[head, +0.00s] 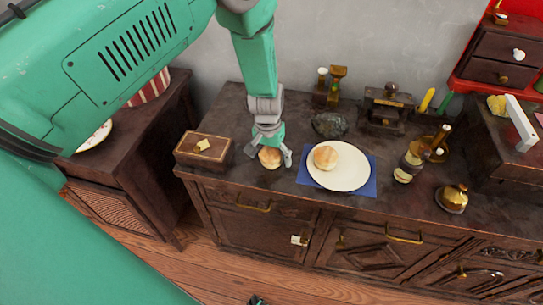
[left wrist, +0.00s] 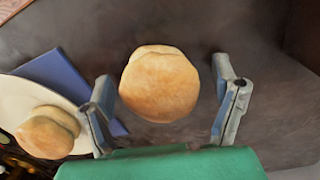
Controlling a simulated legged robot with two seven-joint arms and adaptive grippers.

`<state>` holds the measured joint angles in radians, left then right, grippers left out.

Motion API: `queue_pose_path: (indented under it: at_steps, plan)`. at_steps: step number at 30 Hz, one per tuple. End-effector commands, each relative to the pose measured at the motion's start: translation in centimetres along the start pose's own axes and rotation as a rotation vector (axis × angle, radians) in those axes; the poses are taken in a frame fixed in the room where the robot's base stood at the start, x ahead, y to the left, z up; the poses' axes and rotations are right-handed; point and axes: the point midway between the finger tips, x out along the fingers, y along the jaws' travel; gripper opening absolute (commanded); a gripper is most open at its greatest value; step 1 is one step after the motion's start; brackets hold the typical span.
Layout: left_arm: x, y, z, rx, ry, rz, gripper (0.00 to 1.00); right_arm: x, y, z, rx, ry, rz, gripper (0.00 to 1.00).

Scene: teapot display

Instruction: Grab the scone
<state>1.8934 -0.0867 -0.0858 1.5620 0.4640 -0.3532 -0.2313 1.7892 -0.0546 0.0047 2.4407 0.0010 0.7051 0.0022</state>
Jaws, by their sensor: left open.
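A round golden-brown scone (head: 270,157) lies on the dark cabinet top, left of the plate. In the left wrist view this scone (left wrist: 160,84) is just ahead of the fingertips, roughly centred between them. My left gripper (head: 269,158) is open above and around the scone; its two fingers (left wrist: 165,92) stand apart on either side with gaps to it. A second scone (head: 325,157) sits on the white plate (head: 350,176), and it also shows at the left in the left wrist view (left wrist: 47,132). My right gripper is not seen for sure.
The plate rests on a blue napkin (head: 309,180). A wooden box (head: 204,150) stands close left of my gripper. A dark rock-like lump (head: 329,124) and a dark device (head: 386,110) stand behind. A bottle (head: 411,163) and brass bell (head: 452,198) are at right.

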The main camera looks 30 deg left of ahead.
Motion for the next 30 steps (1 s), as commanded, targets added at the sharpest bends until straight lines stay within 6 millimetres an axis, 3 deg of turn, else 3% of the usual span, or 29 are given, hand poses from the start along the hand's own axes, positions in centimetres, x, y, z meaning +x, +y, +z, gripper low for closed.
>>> queue_pose_path:
  at_steps: [3, 8, 20, 30]
  plan:
    - [-0.1, 0.0, 0.0, 0.0, 0.0, 0.0, 0.81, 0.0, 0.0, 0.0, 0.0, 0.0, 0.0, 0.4]
    - [0.0, 0.0, 0.0, 0.0, 0.0, 0.0, 0.26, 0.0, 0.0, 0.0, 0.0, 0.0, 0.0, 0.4]
    - [-0.9, 0.1, -0.1, 0.0, 0.002, 0.0, 0.26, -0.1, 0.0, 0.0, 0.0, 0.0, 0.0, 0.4]
    - [-7.5, 0.4, -0.1, 0.0, 0.002, 0.0, 0.26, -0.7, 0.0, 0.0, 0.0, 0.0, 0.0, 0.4]
